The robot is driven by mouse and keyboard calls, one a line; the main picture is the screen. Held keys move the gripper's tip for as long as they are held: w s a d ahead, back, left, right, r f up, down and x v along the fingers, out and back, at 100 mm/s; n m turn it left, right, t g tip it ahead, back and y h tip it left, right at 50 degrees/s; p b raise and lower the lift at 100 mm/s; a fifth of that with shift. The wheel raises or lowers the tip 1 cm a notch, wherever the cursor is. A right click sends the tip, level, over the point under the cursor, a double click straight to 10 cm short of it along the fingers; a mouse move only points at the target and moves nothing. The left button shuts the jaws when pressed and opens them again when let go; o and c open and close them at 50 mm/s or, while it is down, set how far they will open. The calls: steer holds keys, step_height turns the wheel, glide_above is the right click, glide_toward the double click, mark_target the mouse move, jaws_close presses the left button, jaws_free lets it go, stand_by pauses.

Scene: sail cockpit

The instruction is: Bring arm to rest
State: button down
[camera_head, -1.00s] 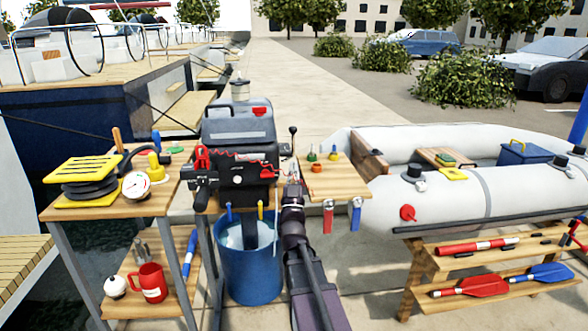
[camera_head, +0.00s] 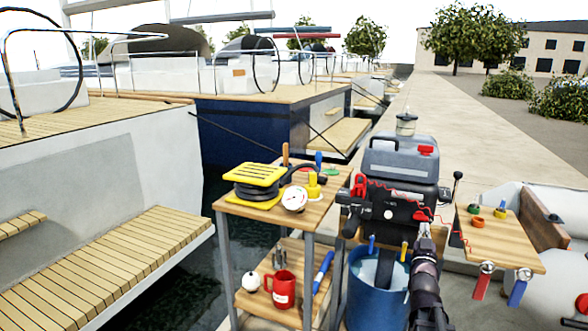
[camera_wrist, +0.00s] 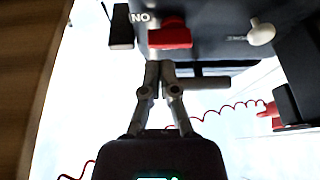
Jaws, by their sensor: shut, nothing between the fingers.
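My gripper (camera_wrist: 160,68) shows in the wrist view with its two fingers together and nothing between them. It points toward a dark panel (camera_wrist: 220,20) that carries a red part (camera_wrist: 170,36) and a pale knob (camera_wrist: 261,32). In the head view, my dark arm (camera_head: 427,285) rises from the bottom edge in front of the grey outboard motor (camera_head: 398,165). The fingertips are hard to make out there against the motor. I cannot tell whether they touch it.
A blue bucket (camera_head: 374,290) stands below the motor. A wooden side table (camera_head: 240,210) on the left bears a yellow-topped pump (camera_head: 255,182) and a gauge (camera_head: 294,199). A small shelf (camera_head: 500,237) and the inflatable boat (camera_head: 577,208) are on the right. A moored boat (camera_head: 165,175) lies left.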

steer(key=s+a+f+n+g+y, duration=0.3)
steer(key=a+f+g+y, duration=0.5)
steer(key=a+f, duration=0.7)
steer(key=s+a+f+g, duration=0.3)
steer(key=s+f+g, duration=0.25)
steer(key=s, duration=0.35)
steer(key=s+a+f+g, duration=0.3)
steer(key=s+f+g, duration=0.3)
steer(key=s, duration=0.4)
step_height(320, 180, up, 39)
steer(key=g+p, duration=0.1)
steer(key=p, duration=3.6)
steer(key=shift+w, duration=0.4)
steer(key=shift+f, duration=0.1)
